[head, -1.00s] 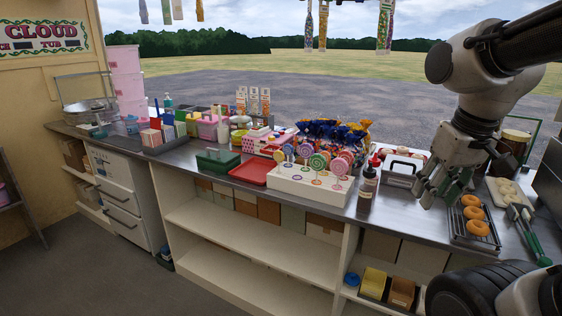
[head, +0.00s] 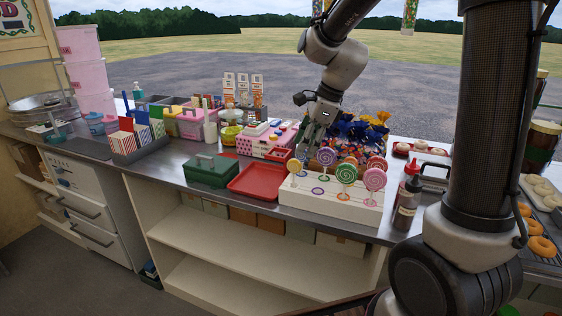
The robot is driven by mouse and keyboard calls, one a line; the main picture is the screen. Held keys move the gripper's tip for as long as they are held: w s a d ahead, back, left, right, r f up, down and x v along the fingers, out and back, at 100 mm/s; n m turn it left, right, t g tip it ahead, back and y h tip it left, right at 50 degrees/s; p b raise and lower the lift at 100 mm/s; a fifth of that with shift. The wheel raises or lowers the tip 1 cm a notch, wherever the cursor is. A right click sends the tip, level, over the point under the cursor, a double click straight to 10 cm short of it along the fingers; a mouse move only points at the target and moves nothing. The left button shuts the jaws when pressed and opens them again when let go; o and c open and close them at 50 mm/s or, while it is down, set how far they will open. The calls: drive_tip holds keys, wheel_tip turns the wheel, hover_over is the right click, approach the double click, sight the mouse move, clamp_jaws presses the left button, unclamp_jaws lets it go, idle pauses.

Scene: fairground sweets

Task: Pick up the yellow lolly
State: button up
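The yellow lolly (head: 294,167) stands upright at the left end of the white lolly stand (head: 330,204), a small round head on a thin stick. My gripper (head: 306,152) points down just above and behind the stand's left end, close to the yellow lolly in the picture. Whether it touches the lolly cannot be told. Its fingers are small and dark here, and their opening is unclear. A blue-purple lolly (head: 326,156), a green lolly (head: 346,174) and a pink lolly (head: 374,180) stand to the right.
A red tray (head: 256,193) and a green box (head: 211,181) lie left of the stand. Blue-wrapped sweets (head: 355,130) are behind it. Sauce bottles (head: 408,200) stand at its right. A pink dotted box (head: 262,145) is behind the tray.

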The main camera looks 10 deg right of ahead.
sight(295, 159)
drive_tip(key=m, duration=0.1)
drive_tip(key=w+m, duration=0.1)
drive_tip(key=m, duration=0.2)
drive_tip(key=shift+w+a+r+t, duration=0.15)
drive_tip(key=shift+a+r+t, duration=0.15)
drive_tip(key=shift+f+m, duration=0.15)
drive_tip(key=shift+m, duration=0.25)
drive_tip(key=x, duration=0.7)
drive_tip(key=shift+s+d+f, duration=0.1)
drive_tip(key=shift+s+f, duration=0.2)
drive_tip(key=shift+f, duration=0.1)
clamp_jaws()
